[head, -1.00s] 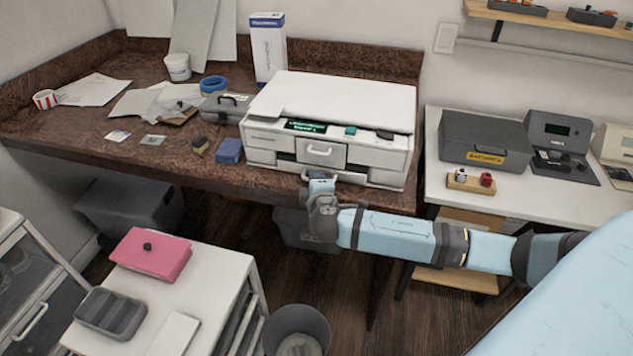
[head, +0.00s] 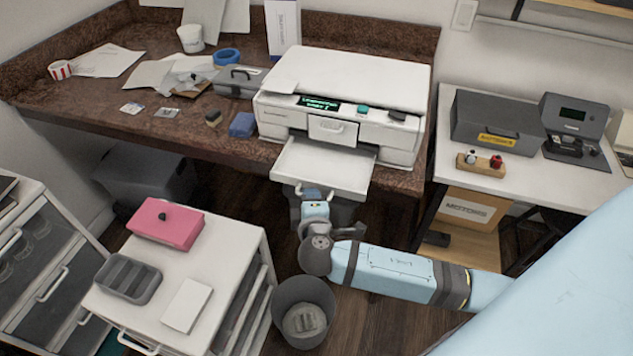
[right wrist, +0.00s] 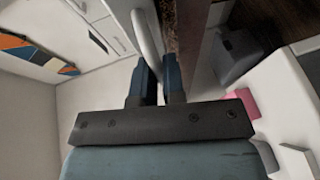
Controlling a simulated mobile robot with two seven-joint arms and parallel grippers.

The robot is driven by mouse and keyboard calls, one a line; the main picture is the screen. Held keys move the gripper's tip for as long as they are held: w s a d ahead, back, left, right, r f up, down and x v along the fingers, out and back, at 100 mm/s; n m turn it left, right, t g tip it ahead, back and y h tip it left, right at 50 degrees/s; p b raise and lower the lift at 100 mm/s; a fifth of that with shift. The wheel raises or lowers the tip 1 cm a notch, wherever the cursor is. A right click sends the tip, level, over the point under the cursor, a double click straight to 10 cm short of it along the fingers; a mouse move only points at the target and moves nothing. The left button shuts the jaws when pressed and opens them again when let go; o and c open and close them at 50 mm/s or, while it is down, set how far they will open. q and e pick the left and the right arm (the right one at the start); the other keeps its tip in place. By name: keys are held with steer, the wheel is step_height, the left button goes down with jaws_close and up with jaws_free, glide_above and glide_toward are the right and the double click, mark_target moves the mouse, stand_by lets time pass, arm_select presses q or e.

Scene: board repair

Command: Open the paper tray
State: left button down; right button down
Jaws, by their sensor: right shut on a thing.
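The white printer (head: 345,85) stands on the brown desk, with a lit green display on its front. Its paper tray (head: 322,166) is slid out from the front and reaches past the desk's front edge. My right gripper (head: 313,192) is at the tray's front edge. In the right wrist view, my right gripper (right wrist: 156,82) has its two dark fingers closed around the white curved handle (right wrist: 146,42). My left gripper is not in view.
A wheeled white cabinet (head: 232,245) with a pink box (head: 165,224) and a grey bin (head: 303,312) stand below the desk. A blue block (head: 243,125) lies left of the printer. A side table with a grey case (head: 498,120) stands at right.

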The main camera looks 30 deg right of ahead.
steer(key=c, duration=1.5)
jaws_free()
steer(key=v, duration=1.3)
steer(key=shift+s+a+r, duration=0.1)
steer(key=shift+s+a, duration=0.05)
steer(key=shift+s, duration=0.25)
